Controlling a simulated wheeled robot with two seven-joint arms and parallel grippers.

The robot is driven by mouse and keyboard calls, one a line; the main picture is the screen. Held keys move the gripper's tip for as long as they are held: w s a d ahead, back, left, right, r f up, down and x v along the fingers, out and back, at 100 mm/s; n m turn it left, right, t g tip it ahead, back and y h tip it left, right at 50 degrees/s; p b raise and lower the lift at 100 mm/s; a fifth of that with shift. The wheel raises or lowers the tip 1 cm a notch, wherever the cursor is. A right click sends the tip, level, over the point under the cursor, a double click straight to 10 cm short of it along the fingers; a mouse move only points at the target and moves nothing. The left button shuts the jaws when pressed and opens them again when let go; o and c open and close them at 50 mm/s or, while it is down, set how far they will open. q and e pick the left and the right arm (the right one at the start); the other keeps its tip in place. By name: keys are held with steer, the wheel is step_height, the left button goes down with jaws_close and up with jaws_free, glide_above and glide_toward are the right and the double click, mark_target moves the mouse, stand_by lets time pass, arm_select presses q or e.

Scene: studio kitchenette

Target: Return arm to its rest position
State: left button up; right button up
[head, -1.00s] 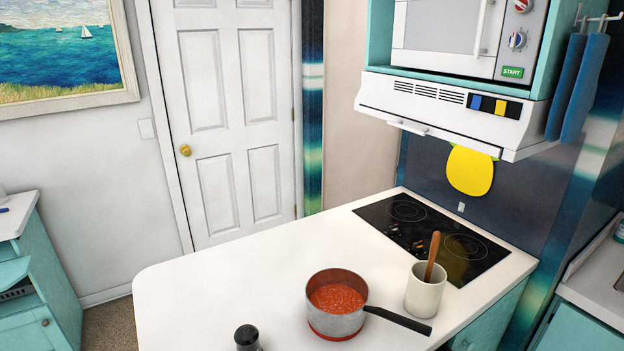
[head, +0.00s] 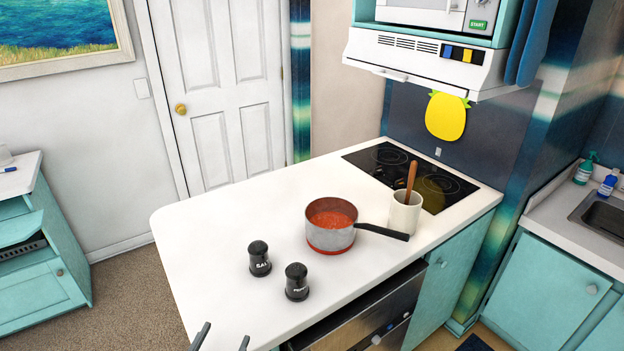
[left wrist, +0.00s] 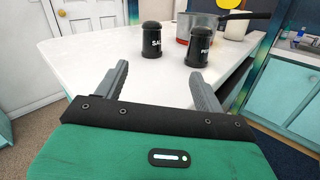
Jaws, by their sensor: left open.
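My left gripper (head: 222,338) shows only its two fingertips at the bottom edge of the head view, near the counter's front edge. In the left wrist view its two grey fingers (left wrist: 158,88) are spread wide with nothing between them. Beyond them on the white counter (head: 205,240) stand a black salt shaker (head: 260,260) and a black pepper shaker (head: 297,284), both upright and apart from the gripper. My right gripper is in neither view.
A saucepan of red sauce (head: 331,222) stands on the counter, its black handle pointing right. A white crock (head: 404,213) with a wooden utensil is beside it, in front of the black cooktop (head: 380,160). The counter's left part is clear.

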arm_select(q)
steer(key=s+d+m+g+h, duration=0.3)
steer(key=s+d+m+g, duration=0.15)
steer(key=m, duration=0.75)
steer(key=s+d+m+g+h, duration=0.3)
steer(key=s+d+m+h, duration=0.15)
steer(key=m, duration=0.75)
steer(key=s+a+f+m+g+y, duration=0.3)
steer(key=s+a+f+m+y, duration=0.15)
steer(key=a+y, duration=0.2)
steer(key=s+a+f+m+g+y, duration=0.4)
steer(key=s+a+m+y, duration=0.1)
steer(key=a, duration=0.2)
step_height(320, 180, down, 29)
steer(key=s+a+f+g, duration=0.2)
steer(key=s+a+f, duration=0.1)
steer(key=s+f, duration=1.6)
step_height(320, 180, down, 2)
steer(key=shift+s+a+f, duration=0.15)
steer(key=shift+s, duration=0.2)
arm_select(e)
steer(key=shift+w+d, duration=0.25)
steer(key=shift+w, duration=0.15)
arm_select(q)
steer(key=shift+m, duration=0.25)
